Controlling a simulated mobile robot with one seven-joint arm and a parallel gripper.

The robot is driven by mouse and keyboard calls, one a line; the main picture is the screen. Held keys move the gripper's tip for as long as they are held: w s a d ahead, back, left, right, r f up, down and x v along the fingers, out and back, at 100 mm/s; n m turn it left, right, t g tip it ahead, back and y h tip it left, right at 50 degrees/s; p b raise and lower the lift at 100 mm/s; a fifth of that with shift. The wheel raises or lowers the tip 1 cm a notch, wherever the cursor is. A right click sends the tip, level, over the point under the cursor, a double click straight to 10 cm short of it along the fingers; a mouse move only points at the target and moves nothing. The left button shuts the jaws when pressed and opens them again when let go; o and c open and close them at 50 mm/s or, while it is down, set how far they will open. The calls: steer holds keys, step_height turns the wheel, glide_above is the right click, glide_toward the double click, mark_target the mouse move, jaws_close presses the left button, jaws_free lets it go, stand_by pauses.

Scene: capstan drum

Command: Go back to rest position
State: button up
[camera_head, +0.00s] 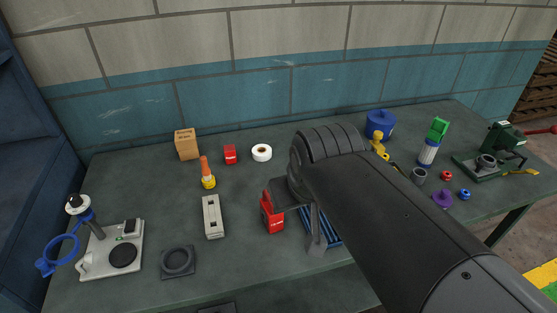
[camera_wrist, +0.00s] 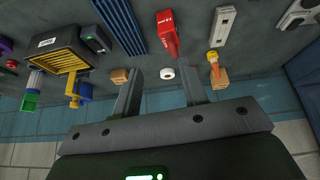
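My arm crosses the right half of the head view, and my gripper (camera_head: 300,205) hangs over the middle of the bench, partly hidden by the arm. In the wrist view my gripper (camera_wrist: 160,72) shows two fingers spread apart with nothing held between them. A red block-like item (camera_head: 272,212) stands on the bench beside the gripper in the head view. The green bench (camera_head: 110,190) lies below.
Near the gripper are a blue ribbed tray (camera_head: 333,232), a grey-white block (camera_head: 212,217), a white roll (camera_head: 262,152) and a cardboard box (camera_head: 187,144). A scale-like device (camera_head: 112,250) stands left, a green machine (camera_head: 490,160) right. A tiled wall (camera_head: 200,50) closes the back.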

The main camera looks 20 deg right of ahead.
steer(key=shift+s+d+f+m, duration=0.15)
steer(key=shift+s+d, duration=0.05)
steer(key=shift+s, duration=0.4)
steer(key=shift+s+d+f+m, duration=0.15)
steer(key=shift+s, duration=0.4)
stand_by(0.5)
